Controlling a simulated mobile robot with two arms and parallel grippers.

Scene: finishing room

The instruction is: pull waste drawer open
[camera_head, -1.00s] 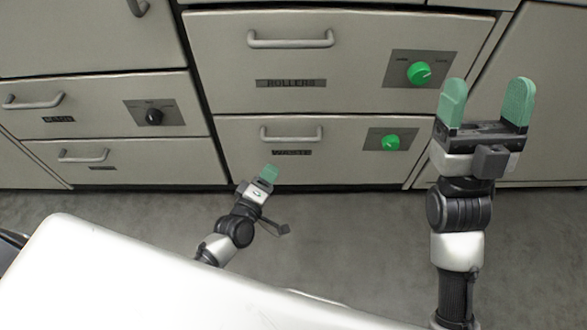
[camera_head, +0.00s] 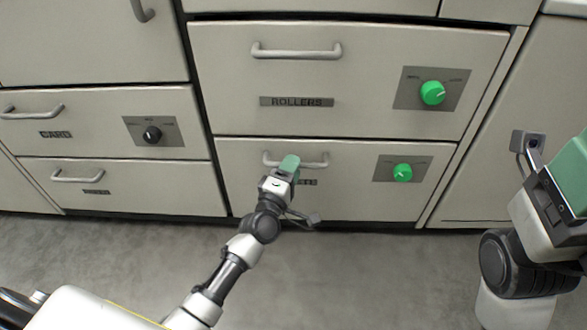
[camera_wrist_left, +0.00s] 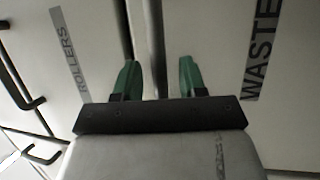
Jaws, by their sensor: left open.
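The waste drawer (camera_head: 345,203) is the lower middle drawer front, and it looks closed. Its bar handle (camera_head: 318,163) is partly hidden behind my left gripper (camera_head: 288,166), which also covers part of its label. In the left wrist view the WASTE label (camera_wrist_left: 262,50) is at the right. My left gripper (camera_wrist_left: 157,80) is open there, its green fingers either side of a dark vertical gap or bar. I cannot tell whether the handle is between them or touched. My right gripper (camera_head: 570,175) is at the right edge, partly cut off.
The ROLLERS drawer (camera_head: 360,50) is closed above, with a green knob (camera_head: 432,93). A green knob (camera_head: 402,173) is right of the waste handle. Closed drawers with a black knob (camera_head: 152,133) are at the left. The grey floor (camera_head: 340,280) in front is clear.

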